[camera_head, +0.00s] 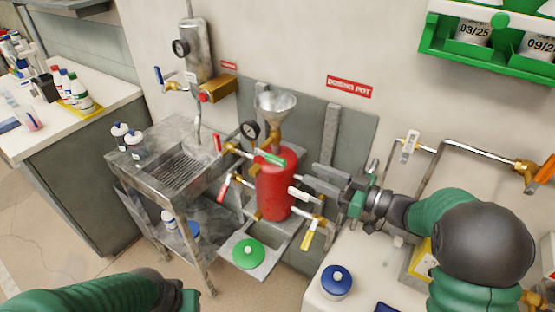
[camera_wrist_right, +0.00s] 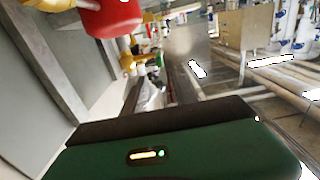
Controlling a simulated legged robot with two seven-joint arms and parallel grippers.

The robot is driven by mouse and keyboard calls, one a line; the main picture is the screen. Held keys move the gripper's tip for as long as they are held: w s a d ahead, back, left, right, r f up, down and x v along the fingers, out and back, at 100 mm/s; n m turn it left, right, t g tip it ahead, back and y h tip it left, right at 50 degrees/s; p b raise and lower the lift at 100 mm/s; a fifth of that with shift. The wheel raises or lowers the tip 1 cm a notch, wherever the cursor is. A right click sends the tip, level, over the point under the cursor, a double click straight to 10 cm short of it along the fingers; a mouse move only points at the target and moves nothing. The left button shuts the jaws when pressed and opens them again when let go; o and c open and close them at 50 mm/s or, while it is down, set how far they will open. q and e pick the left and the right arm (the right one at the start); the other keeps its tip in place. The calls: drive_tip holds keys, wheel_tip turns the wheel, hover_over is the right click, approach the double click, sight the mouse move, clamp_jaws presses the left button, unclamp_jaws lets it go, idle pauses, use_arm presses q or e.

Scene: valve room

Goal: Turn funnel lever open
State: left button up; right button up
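The red dosing pot (camera_head: 277,190) stands at centre, with a metal funnel (camera_head: 275,104) above it. A green-handled lever (camera_head: 270,158) lies across the pot's top, below the funnel neck. A white-handled lever (camera_head: 301,194) sticks out on the pot's right side. My right gripper (camera_head: 314,176) is to the right of the pot, pointing left at it. Its fingers look apart, with nothing visible between them. In the right wrist view, the red pot (camera_wrist_right: 108,17) shows at the top. The end of my left arm (camera_head: 180,296) is at the bottom; its fingers cannot be made out.
Red levers (camera_head: 218,143) and a yellow lever (camera_head: 307,237) surround the pot. A steel sink bench (camera_head: 180,168) is at left. A green lid (camera_head: 248,252) lies in front below. A white counter (camera_head: 313,291) holds a blue-capped jar (camera_head: 336,282) under my right arm.

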sight(286, 162)
drive_tip(key=x, duration=1.2)
clamp_jaws()
drive_tip(key=shift+r, duration=0.1)
idle(0.8)
